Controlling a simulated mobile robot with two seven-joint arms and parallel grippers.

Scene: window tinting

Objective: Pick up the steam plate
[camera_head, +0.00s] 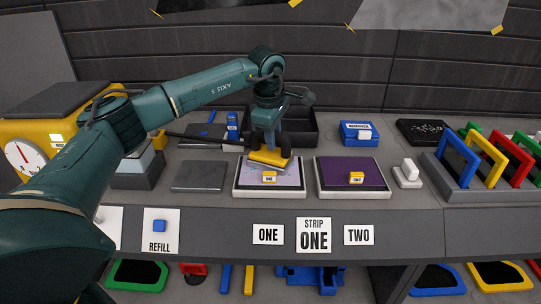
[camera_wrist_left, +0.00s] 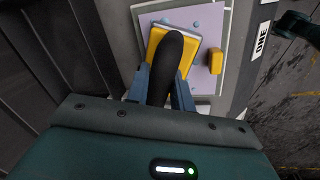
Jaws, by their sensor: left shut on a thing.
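The steam plate (camera_head: 268,158) is a yellow plate with a thick black handle. It is over the back part of the pale lilac panel marked ONE (camera_head: 288,183); I cannot tell whether it touches. My left gripper (camera_head: 269,141) is above it, shut on it at the handle. In the left wrist view the yellow plate (camera_wrist_left: 157,45) shows under the black handle (camera_wrist_left: 171,60), between the blue-grey fingers (camera_wrist_left: 166,90). The handle hides part of the plate. A few small blue spots lie on the lilac panel around it. My right gripper is not in view.
A purple panel marked TWO (camera_head: 336,176) lies to the right. A dark hose (camera_head: 200,141) runs left toward the yellow gauge machine (camera_head: 30,150). A black bin (camera_head: 300,122) stands behind. A rack of coloured frames (camera_head: 470,185) is at right.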

